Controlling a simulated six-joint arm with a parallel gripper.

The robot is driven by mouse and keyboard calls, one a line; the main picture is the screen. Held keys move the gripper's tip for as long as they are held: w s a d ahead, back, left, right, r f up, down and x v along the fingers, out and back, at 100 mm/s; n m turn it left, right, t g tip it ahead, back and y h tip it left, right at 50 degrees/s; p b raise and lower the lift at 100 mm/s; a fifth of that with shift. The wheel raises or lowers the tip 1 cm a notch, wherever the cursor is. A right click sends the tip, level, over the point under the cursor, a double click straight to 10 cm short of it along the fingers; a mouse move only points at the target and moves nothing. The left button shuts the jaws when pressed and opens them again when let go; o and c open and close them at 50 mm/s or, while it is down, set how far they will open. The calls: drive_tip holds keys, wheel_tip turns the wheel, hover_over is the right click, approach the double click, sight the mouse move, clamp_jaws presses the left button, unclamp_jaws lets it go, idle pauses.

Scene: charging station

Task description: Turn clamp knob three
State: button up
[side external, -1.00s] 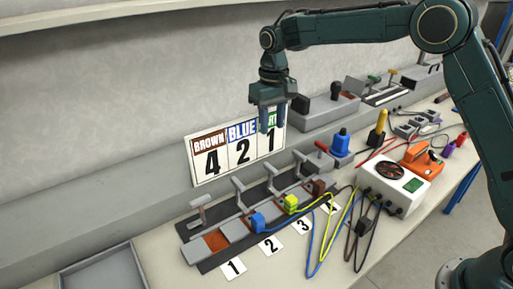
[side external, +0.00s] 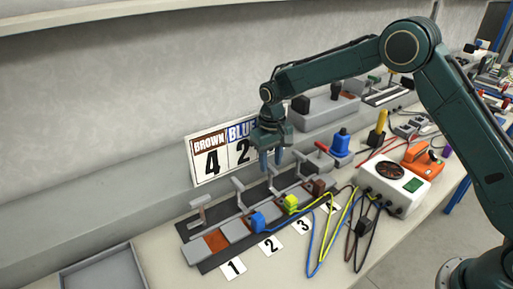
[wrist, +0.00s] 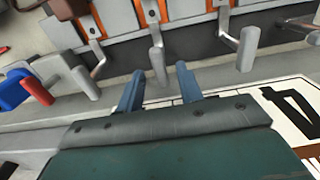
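Clamp knob three is a grey upright handle on a bent arm, third in a row of clamps. In the wrist view the knob (wrist: 157,66) stands in line with the gap between my fingertips. My gripper (side external: 271,165) is open, fingers pointing down, above and at the knob in the side external view, where it partly hides it. The same gripper (wrist: 158,78) shows two blue fingers apart with nothing held between them. Whether the fingers touch the knob cannot be told.
Other clamp knobs stand either side, including knob two (side external: 238,184) and knob four (side external: 298,157). Blue (side external: 258,220) and yellow-green (side external: 291,202) connectors sit in the strip. A number sign (side external: 209,160) stands behind. A meter box (side external: 394,188) is at right.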

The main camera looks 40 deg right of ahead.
drive_tip(key=shift+f, duration=0.6)
drive_tip(key=shift+c, duration=0.5)
clamp_jaws()
drive_tip(key=shift+m, duration=0.4)
drive_tip(key=m, duration=0.3)
drive_tip(key=shift+r+m, duration=0.1)
drive_tip(key=shift+m, duration=1.8)
